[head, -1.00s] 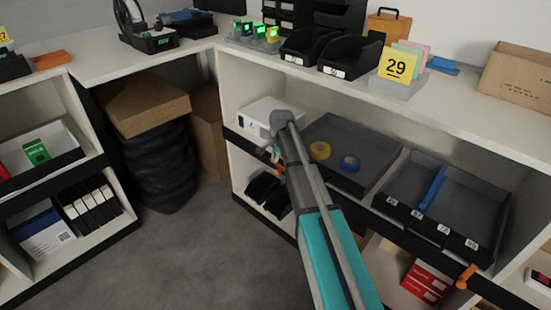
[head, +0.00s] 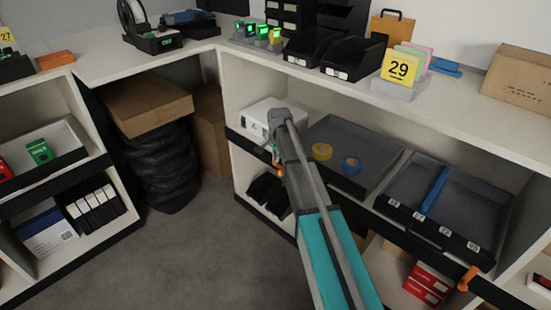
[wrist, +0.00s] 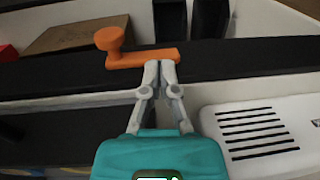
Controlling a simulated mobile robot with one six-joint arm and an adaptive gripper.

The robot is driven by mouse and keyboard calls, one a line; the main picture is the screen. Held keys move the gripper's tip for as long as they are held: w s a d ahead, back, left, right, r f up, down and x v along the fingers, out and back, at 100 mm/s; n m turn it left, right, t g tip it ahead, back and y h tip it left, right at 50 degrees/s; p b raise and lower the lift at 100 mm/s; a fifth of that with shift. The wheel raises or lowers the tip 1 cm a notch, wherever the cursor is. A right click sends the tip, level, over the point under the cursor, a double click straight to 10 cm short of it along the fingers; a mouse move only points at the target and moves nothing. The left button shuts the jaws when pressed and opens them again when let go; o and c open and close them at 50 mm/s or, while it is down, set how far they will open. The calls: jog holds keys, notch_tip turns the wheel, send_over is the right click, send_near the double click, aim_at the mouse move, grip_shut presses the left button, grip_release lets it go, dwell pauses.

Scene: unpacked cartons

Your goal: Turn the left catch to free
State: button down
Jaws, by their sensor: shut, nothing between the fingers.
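The left catch is an orange bar with a round knob at one end (wrist: 143,55). It sits on the dark front rail of the shelf and lies level in the wrist view, its knob to the left. In the head view only a bit of orange shows beside my arm (head: 276,168). My gripper (wrist: 159,66) is shut and empty. Its fingertips are at the bar's end away from the knob, overlapping its lower edge in the picture; I cannot tell whether they touch. Another orange catch (head: 467,278) is on the rail at the lower right.
A white slotted box (wrist: 262,135) is close on the right in the wrist view. A grey tray with tape rolls (head: 379,143) and a divided tray (head: 478,205) stand on the shelf behind the rail. Cartons (head: 147,104) stand left. The floor (head: 190,255) is clear.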

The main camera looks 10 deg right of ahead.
jog(key=shift+r+p, duration=0.35)
jog(key=shift+r, duration=0.1)
dwell(0.3)
notch_tip(320, 180, up, 10)
jog(key=p, duration=0.9)
jog(key=shift+f+p, duration=0.15)
jog(key=shift+p, duration=0.2)
jog(key=shift+s, duration=0.1)
jog(key=s+n, duration=1.1)
jog(key=s, duration=2)
notch_tip(320, 180, up, 29)
jog(key=p, duration=2.8)
jog(key=shift+w+f+g+h+p, duration=0.2)
jog(key=shift+w+g+h+p, duration=0.1)
jog(key=shift+g, duration=0.1)
